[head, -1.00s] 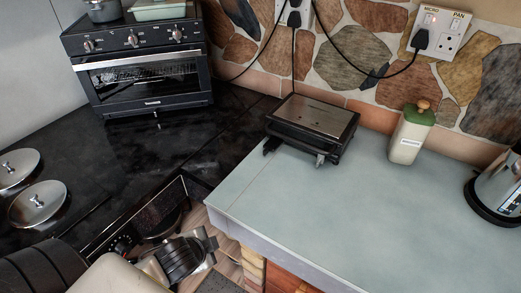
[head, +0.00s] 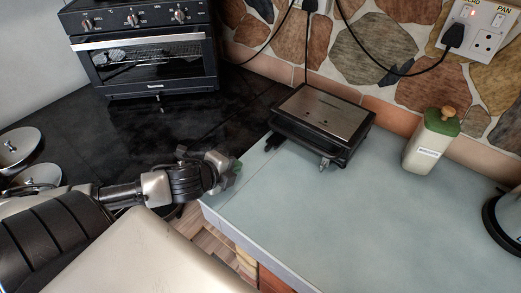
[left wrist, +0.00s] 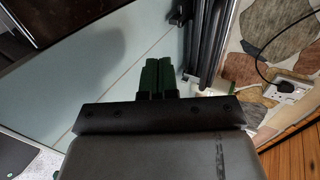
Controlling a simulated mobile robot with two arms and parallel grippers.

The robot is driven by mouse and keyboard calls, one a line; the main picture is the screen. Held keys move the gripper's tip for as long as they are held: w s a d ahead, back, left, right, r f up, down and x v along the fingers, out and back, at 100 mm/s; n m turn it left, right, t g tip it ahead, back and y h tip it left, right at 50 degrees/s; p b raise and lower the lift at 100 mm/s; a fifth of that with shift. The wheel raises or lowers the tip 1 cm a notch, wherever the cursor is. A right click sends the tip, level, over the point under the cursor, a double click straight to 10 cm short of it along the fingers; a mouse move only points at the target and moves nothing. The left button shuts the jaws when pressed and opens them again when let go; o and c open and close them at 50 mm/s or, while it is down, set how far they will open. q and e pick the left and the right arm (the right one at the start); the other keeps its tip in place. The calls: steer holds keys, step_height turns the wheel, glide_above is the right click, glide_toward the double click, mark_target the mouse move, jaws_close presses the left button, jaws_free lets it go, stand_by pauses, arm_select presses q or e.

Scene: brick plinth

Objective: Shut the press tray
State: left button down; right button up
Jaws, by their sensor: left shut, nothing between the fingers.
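The press (head: 322,112), black with a brushed metal lid, sits on the pale blue-green counter against the stone wall in the head view. Its lid looks down. A small dark part (head: 274,141) sticks out at its front left and a small metal part (head: 325,163) at its front right; I cannot tell which belongs to a tray. My left gripper (head: 232,172) is over the counter's left edge, left of and nearer than the press, apart from it. Its green fingers (left wrist: 158,76) are together and empty in the left wrist view. My right gripper is not in view.
A cream canister (head: 430,142) with a green lid stands right of the press. A kettle (head: 508,222) is partly visible at the right edge. A toaster oven (head: 150,65) stands at the back left. Cords hang behind the press. The counter in front of the press is clear.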

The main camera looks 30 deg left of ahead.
arm_select(q)
glide_toward(265, 150)
steer(key=w+f, duration=0.2)
steer(key=f, duration=0.1)
steer(key=shift+f+p, duration=0.1)
steer(key=shift+p, duration=0.25)
steer(key=w+p, duration=0.1)
steer(key=w, duration=0.2)
steer(key=shift+d+f, duration=0.1)
steer(key=shift+d, duration=0.05)
steer(key=shift+w, duration=0.5)
steer(key=shift+f, duration=0.1)
